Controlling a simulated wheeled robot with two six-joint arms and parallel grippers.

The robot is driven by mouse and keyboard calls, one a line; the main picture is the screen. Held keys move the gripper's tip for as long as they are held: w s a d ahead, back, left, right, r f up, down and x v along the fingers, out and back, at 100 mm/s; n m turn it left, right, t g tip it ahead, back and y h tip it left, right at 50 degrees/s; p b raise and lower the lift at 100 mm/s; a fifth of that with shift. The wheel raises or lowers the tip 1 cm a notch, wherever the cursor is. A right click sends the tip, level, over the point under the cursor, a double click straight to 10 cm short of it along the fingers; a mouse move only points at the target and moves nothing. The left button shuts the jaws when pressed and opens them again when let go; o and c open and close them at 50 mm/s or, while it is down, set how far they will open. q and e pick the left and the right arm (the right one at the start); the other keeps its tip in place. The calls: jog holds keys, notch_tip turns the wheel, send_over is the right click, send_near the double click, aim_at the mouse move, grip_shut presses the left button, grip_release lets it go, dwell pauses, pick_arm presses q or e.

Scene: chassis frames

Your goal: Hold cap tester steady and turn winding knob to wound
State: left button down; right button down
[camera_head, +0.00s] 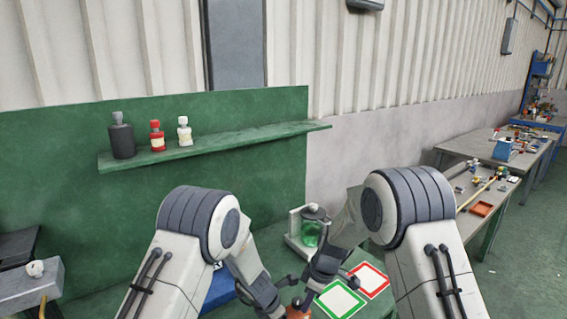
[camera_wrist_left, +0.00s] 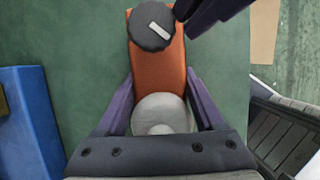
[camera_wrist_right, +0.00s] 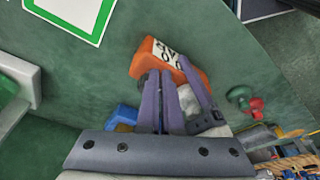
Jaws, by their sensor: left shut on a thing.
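The cap tester (camera_wrist_left: 157,75) is an orange block with a round pale dome (camera_wrist_left: 160,112) near one end. Its winding knob (camera_wrist_left: 152,27) is dark and round with a white pointer mark, on the far end in the left wrist view. My left gripper (camera_wrist_left: 162,92) is shut on the tester's body from both sides. My right gripper (camera_wrist_right: 160,75) looks shut, fingers close together, just beside the knob and not around it. Only a sliver of orange shows in the head view.
A green-framed square (camera_head: 341,299) and a red-framed square (camera_head: 370,279) lie on the green table. A holder with a green flask (camera_head: 311,232) stands behind. A blue object (camera_wrist_left: 25,120) lies beside the tester. Bottles (camera_head: 157,136) stand on the shelf.

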pick_arm(q)
jog(key=shift+d, duration=0.15)
pick_arm(e)
jog(key=shift+s+d+r, duration=0.15)
jog(key=shift+s+d, duration=0.05)
notch_tip(320, 180, up, 6)
jog(key=shift+f, duration=0.1)
dwell(0.4)
pick_arm(q)
grip_release()
